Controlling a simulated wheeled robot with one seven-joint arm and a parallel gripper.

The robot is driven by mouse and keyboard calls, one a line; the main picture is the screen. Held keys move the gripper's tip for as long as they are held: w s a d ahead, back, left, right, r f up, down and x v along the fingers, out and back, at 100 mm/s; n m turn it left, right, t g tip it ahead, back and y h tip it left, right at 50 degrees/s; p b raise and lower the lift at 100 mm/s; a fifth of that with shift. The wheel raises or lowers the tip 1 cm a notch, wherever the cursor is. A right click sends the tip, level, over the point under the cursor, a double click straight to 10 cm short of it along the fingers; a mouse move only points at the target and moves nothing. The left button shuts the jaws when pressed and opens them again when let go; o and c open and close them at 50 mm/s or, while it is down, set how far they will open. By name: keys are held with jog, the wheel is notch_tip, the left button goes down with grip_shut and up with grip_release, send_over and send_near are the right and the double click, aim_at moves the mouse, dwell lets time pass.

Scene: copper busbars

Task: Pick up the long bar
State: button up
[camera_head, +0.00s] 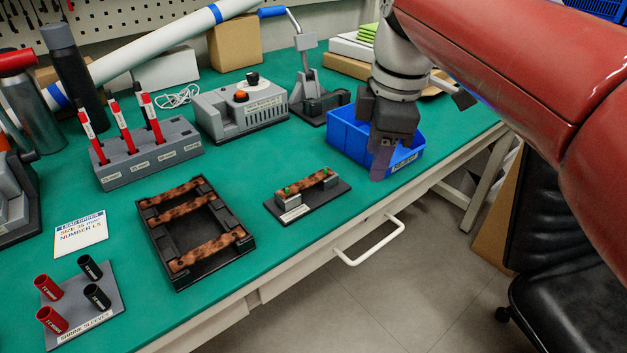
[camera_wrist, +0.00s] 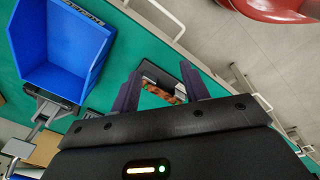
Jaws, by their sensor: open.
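A black tray (camera_head: 211,276) on the green bench holds three mottled copper bars. The nearest bar (camera_head: 208,250) looks the longest; the middle bar (camera_head: 173,210) looks shorter, and the far bar (camera_head: 173,191) lies at the tray's back end. Another copper bar (camera_head: 306,182) spans two grey blocks on a small dark stand (camera_head: 331,200), with green pieces on it. My gripper (camera_head: 380,163) is open and empty in front of the blue bin, right of the tray and stand. In the wrist view, part of a copper bar (camera_wrist: 163,93) shows beyond my open fingers (camera_wrist: 160,80).
A blue bin (camera_head: 345,138) stands close behind my gripper. A grey holder (camera_head: 150,157) with red-and-white pens, a grey machine (camera_head: 240,110) and a sleeve rack (camera_head: 85,310) stand around the tray. A white handle (camera_head: 370,252) juts from the bench front.

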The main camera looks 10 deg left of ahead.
aim_at(306, 182)
jog(key=a+n, duration=0.2)
jog(key=a, duration=0.1)
jog(key=w+a+n, duration=0.1)
jog(key=a+n, duration=0.2)
jog(key=a, duration=0.1)
jog(key=a+n+g+h, duration=0.1)
jog(key=a+n, duration=0.2)
jog(key=shift+w+a+r, duration=0.15)
jog(key=shift+a+r, duration=0.2)
jog(key=shift+r, duration=0.05)
jog(key=shift+a+f+b, duration=0.2)
jog(key=shift+f+b, duration=0.6)
jog(key=shift+f, duration=2.7)
jog(key=shift+f, duration=0.25)
grip_shut()
jog(key=shift+r, duration=0.1)
